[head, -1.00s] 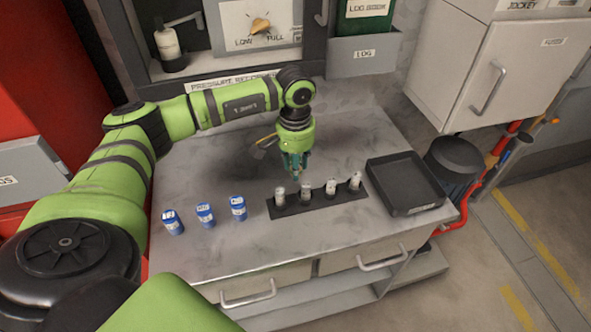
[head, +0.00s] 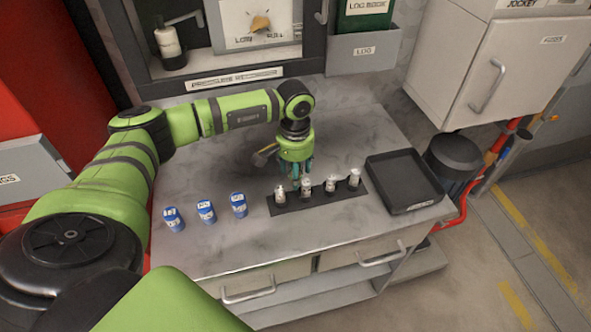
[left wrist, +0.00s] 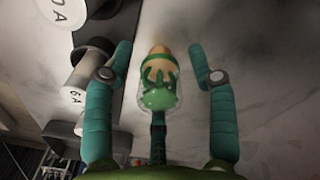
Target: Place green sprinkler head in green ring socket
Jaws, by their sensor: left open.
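In the left wrist view, a green and gold piece (left wrist: 158,82), apparently the green sprinkler head, lies between the two fingers of my left gripper (left wrist: 160,48), with a gap on both sides. My left gripper also shows in the head view (head: 298,183), fingers pointing down just behind the dark rack (head: 318,198). It is open. In the head view the green piece is not distinguishable behind the fingers. I cannot make out a green ring socket in either view. My right gripper is not in view.
The rack holds several pale upright cylinders, one (head: 306,187) close to my fingers; labelled ones (left wrist: 88,82) show beside my left-hand finger in the wrist view. Blue cans (head: 206,211) stand at the left. A black tray (head: 406,181) is at the right.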

